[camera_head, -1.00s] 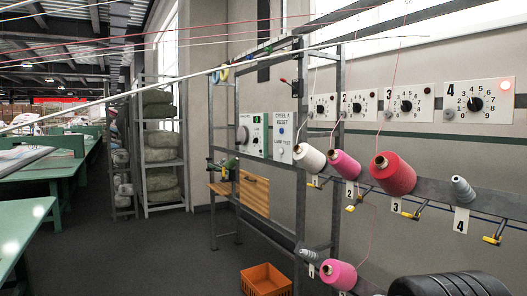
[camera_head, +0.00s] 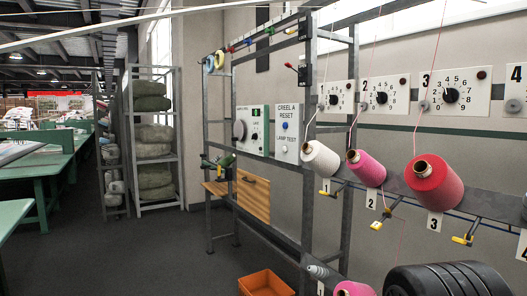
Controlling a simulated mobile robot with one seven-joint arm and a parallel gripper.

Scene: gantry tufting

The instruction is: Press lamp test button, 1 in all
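The white CREEL A panel (camera_head: 293,113) is mounted on the grey frame near the middle of the head view. Below its RESET lettering is a blue button (camera_head: 285,126). The LAMP TEST lettering (camera_head: 286,139) is lower on the panel. A small pale button (camera_head: 284,149) appears just under that lettering, faint against the white face. My gripper is not in view, so I cannot tell its state.
A dial panel (camera_head: 251,129) is left of the CREEL A panel. A white cone (camera_head: 322,159), pink cone (camera_head: 369,170) and red cone (camera_head: 436,184) stick out to the right. An orange crate (camera_head: 264,283) sits on the floor below. Dark floor is clear at left.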

